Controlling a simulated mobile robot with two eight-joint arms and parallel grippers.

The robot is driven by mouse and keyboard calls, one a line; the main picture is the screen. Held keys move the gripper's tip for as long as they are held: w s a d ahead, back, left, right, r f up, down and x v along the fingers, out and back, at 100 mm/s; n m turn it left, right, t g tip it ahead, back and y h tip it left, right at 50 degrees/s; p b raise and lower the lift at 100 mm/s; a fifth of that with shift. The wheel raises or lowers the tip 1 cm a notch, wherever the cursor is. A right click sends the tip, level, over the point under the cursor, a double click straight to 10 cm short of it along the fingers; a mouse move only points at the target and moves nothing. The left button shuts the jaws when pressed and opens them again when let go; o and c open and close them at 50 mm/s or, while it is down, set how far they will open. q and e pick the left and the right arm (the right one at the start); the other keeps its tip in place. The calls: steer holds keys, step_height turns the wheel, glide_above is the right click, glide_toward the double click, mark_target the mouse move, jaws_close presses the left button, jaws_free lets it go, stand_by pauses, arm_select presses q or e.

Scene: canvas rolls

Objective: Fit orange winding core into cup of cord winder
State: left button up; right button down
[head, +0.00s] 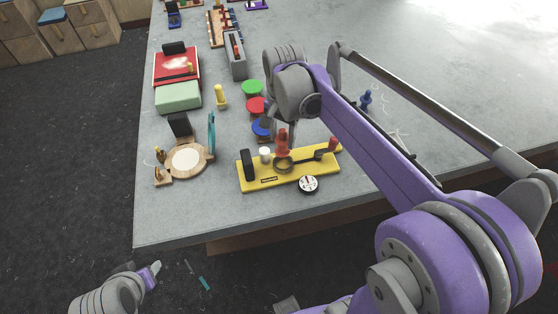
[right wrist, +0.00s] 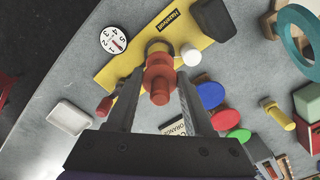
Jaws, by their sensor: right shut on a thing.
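The yellow cord winder (head: 245,182) lies near the table's front edge, with a dark ring-shaped cup (head: 283,164) at its middle. The winder also shows in the right wrist view (right wrist: 122,67). My right gripper (right wrist: 160,80) is shut on the orange winding core (right wrist: 160,68). In the head view the core (head: 282,141) stands roughly upright at the cup. I cannot tell whether its lower end is inside the cup or just above it. My left gripper (head: 150,273) is off the table at the lower left, and its jaw opening is unclear.
A round dial (head: 308,184) sits at the winder's front edge. Green (head: 252,87), red (head: 257,105) and blue (head: 261,127) discs stand behind. A wooden round stand (head: 187,160) is to the left. The table front left is clear.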

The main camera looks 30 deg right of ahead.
mark_target(283, 153)
steer(key=f, duration=0.2)
steer(key=shift+w+d+f, duration=0.1)
steer(key=shift+d+f, duration=0.1)
steer(key=shift+f, duration=0.2)
steer(key=shift+a+f, duration=0.1)
steer(key=shift+f, duration=2.1)
steer(key=shift+f, duration=0.15)
steer(key=c, duration=0.6)
jaws_free()
